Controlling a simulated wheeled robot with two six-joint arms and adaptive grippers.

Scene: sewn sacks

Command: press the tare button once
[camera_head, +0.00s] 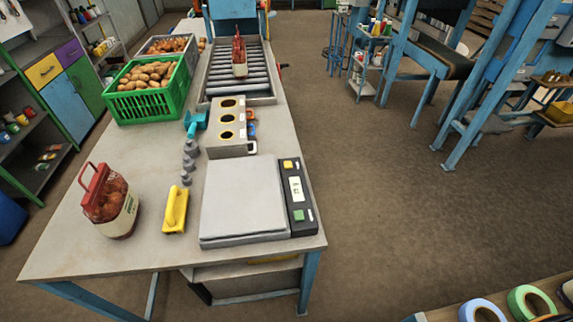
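A bench scale with a flat light-grey plate (244,198) stands at the front right of the table. Its dark control panel (306,229) runs along the right side of the plate. The panel carries a yellow button (288,165), a pale display (296,189) and a green button (298,215). Small labels sit by the buttons, too small to read, so I cannot tell which button is the tare. The plate is empty. Neither of my grippers is in view.
On the table (80,248) are a filled sack (115,212) with a red top, a yellow-handled tool (175,209), grey weights (189,164), a block with three holes (227,120) and a green crate (140,104) of potatoes. Another sack (239,62) is on the roller conveyor (226,88).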

